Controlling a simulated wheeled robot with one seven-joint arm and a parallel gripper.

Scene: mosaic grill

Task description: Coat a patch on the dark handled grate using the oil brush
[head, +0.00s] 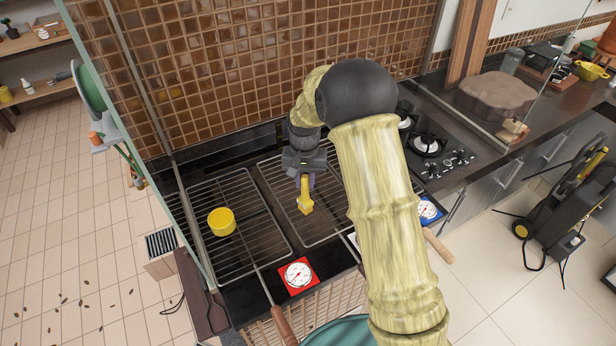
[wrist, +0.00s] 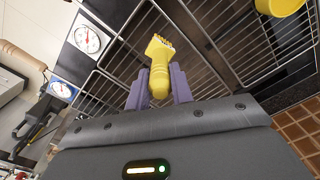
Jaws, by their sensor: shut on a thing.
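My gripper (head: 305,180) is shut on the yellow oil brush (head: 305,203), with its bristle end pointing away from the jaws. The brush also shows between the purple fingers in the wrist view (wrist: 159,62). A yellow cup (head: 221,222) stands on the left grate and shows partly in the wrist view (wrist: 280,6). No oil patch is discernible on either grate.
A red-framed dial (head: 298,274) sits at the front between the grates, and a blue-framed dial (head: 428,210) farther right. A tiled wall (head: 240,70) stands behind the grill. Glass panels flank the grill. A gas hob (head: 429,144) lies to the right. My arm hides part of the right grate.

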